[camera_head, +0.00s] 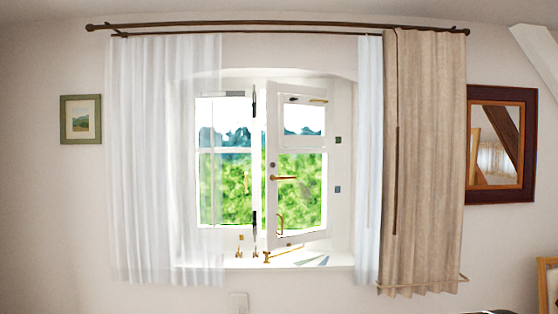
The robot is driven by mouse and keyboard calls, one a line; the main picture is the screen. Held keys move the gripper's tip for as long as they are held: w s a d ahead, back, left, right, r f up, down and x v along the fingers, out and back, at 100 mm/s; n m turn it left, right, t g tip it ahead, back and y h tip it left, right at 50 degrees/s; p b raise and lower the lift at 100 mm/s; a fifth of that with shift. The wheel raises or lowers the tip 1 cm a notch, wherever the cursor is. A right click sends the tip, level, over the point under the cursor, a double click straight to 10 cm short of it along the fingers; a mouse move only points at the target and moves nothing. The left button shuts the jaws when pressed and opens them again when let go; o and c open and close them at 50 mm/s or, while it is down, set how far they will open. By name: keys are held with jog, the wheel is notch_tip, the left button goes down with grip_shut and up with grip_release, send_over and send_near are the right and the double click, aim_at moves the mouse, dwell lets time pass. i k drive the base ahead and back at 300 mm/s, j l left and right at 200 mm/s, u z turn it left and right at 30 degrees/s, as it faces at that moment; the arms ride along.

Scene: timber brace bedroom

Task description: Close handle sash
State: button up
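The window has two white sashes in a recess in the wall. The right sash (271,215) stands swung open at an angle, and a brass lever handle (284,178) sits on its left stile. A curved brass pull (280,223) shows lower on the same sash. The left sash (224,151) is partly behind a sheer curtain; it looks flat in its frame. A brass stay (283,252) lies at the sill below the right sash. My gripper does not show in this view.
A sheer curtain (150,160) hangs at left, a narrow sheer (368,150) and a beige curtain (430,150) at right. Small items (312,261) lie on the sill. A dark object shows at the bottom edge (490,312). A mirror (500,145) hangs at right.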

aim_at(274, 239)
jog(key=i+j+z, duration=0.1)
jog(key=i, duration=0.45)
jog(key=i+j+z, duration=0.1)
jog(key=i+j, duration=0.2)
jog(key=i, duration=0.25)
jog(key=i+j+z, duration=0.1)
jog(key=i+j, duration=0.15)
jog(key=i, duration=0.35)
jog(key=i+j+z, duration=0.15)
jog(key=i+j, duration=0.15)
jog(key=i, duration=0.2)
jog(key=i+j+z, duration=0.1)
jog(key=i+j, duration=0.3)
jog(key=i, duration=0.15)
